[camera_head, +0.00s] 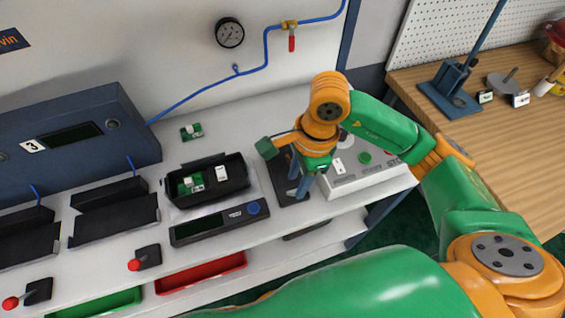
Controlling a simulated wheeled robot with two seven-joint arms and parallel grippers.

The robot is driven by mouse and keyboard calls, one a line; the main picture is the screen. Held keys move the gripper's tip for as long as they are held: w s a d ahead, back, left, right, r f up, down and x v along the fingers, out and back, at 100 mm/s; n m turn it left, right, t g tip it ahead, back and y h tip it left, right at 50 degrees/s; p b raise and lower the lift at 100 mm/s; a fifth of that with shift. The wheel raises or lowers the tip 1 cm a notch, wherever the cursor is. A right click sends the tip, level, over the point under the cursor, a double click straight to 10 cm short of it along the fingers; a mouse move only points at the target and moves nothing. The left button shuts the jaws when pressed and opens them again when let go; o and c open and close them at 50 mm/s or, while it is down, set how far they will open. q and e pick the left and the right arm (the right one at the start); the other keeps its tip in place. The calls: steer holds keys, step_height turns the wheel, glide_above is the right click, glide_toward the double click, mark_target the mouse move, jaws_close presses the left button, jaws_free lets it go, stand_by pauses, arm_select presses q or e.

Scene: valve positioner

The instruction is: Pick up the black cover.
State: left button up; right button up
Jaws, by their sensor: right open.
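A flat black piece, which looks like the black cover (287,196), lies on the white bench. It is to the right of an open black housing (240,186) that holds a green circuit board (190,183). My right gripper (299,184) is above the black cover, pointing down, with its two blue-grey fingers apart and nothing seen between them. The gripper and wrist hide part of the cover. I cannot tell whether the fingertips touch it. My left gripper is not in view.
A grey control box (345,183) with a green button stands just right of the gripper. A dark device with a blue knob (220,223) lies in front of the housing. A small green board (191,131) lies behind it. A wooden table (425,88) is at right.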

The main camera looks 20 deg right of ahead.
mark_target(293, 190)
step_height(293, 190, down, 4)
steer(key=shift+w+a+r, duration=0.15)
steer(key=shift+r, duration=0.05)
steer(key=shift+w+f, duration=0.1)
steer(key=shift+w, duration=0.05)
jaws_close()
stand_by(1.1)
